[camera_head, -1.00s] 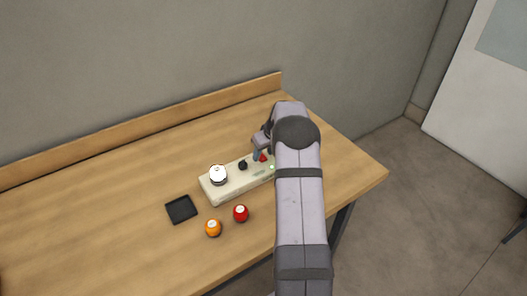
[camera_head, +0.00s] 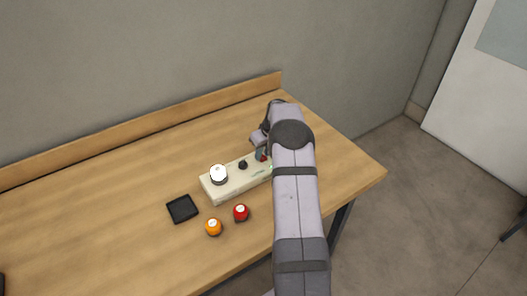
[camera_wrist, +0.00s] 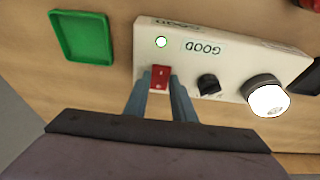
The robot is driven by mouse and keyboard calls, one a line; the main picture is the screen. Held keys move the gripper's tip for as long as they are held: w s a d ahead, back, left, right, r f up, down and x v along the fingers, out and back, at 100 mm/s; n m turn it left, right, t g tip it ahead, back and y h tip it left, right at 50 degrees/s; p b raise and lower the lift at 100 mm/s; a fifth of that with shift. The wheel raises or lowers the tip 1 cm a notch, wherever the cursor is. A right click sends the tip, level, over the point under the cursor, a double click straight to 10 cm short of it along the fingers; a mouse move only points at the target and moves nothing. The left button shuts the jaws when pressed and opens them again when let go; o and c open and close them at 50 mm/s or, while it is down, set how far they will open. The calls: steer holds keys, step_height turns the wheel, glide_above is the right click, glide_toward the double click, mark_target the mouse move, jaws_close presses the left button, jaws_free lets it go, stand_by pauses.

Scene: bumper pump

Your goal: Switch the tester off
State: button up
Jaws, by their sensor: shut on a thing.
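The tester is a long cream box (camera_head: 226,190) on the wooden table, and it also shows in the wrist view (camera_wrist: 225,62). On it is a red rocker switch (camera_wrist: 159,77), beside a black knob (camera_wrist: 208,84) and a round white-topped part (camera_wrist: 268,98). A small round lamp (camera_wrist: 161,42) glows next to the label GOOD (camera_wrist: 203,47). My gripper (camera_wrist: 160,88) has one finger on each side of the red switch and is shut on it. In the head view my gripper (camera_head: 261,154) is at the tester's right part, partly hidden by my arm.
A black tray (camera_head: 182,209) lies left of the tester. An orange round piece (camera_head: 213,227) and a red one (camera_head: 241,212) stand in front of it. A green tray (camera_wrist: 82,37) lies near the tester's lamp end. The left part of the table (camera_head: 90,215) is clear.

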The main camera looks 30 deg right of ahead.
mark_target(263, 159)
steer(key=shift+w+r+g, duration=0.1)
steer(key=shift+w+g, duration=0.35)
steer(key=shift+g, duration=0.65)
steer(key=shift+r, duration=0.1)
steer(key=o, duration=1.1)
steer(key=shift+c, duration=0.2)
step_height(263, 159, up, 7)
steer(key=s+b, duration=0.1)
steer(key=b, duration=0.1)
steer(key=shift+b, duration=0.35)
steer(key=shift+r, duration=0.1)
